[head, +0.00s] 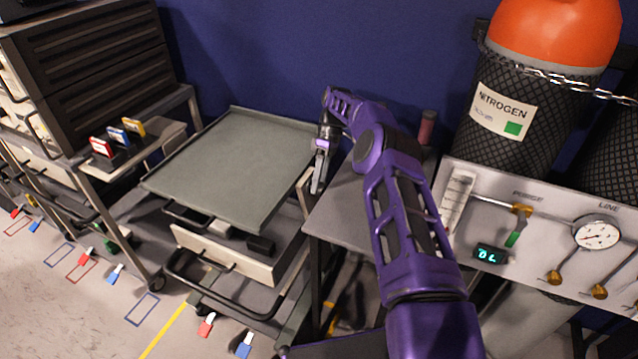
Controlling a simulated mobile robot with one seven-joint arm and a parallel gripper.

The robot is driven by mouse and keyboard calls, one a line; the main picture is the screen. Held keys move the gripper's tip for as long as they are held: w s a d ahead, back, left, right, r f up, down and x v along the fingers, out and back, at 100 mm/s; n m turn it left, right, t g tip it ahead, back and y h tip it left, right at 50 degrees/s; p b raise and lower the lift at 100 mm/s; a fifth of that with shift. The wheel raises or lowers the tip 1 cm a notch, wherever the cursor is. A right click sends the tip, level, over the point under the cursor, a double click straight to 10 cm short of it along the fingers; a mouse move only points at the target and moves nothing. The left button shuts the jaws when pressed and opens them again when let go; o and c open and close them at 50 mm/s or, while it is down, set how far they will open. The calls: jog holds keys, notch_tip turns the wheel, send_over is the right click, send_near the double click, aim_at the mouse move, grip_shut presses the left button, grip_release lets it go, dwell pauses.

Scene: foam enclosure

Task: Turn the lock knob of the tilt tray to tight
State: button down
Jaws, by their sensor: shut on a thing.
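The tilt tray (225,160) is a grey-green flat top with a thin raised rim on a wheeled cart, left of my arm. It sits tilted in the picture, with its near corner low. My purple arm reaches across from the lower right. My gripper (318,186) points down at the right edge of the tray, with its fingers close together. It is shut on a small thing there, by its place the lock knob. The fingers hide the knob, so its shape and turn angle cannot be made out.
A grey side table (342,215) stands under my arm. A nitrogen cylinder (505,110) and a gauge panel (540,235) stand on the right. A dark drawer cabinet (95,70) and a shelf with coloured tags (130,145) stand on the left. A blue wall closes the back.

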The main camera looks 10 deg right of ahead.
jog(key=shift+c, duration=1.4)
grip_release()
notch_tip(320, 180, up, 10)
jog(key=shift+p, duration=0.6)
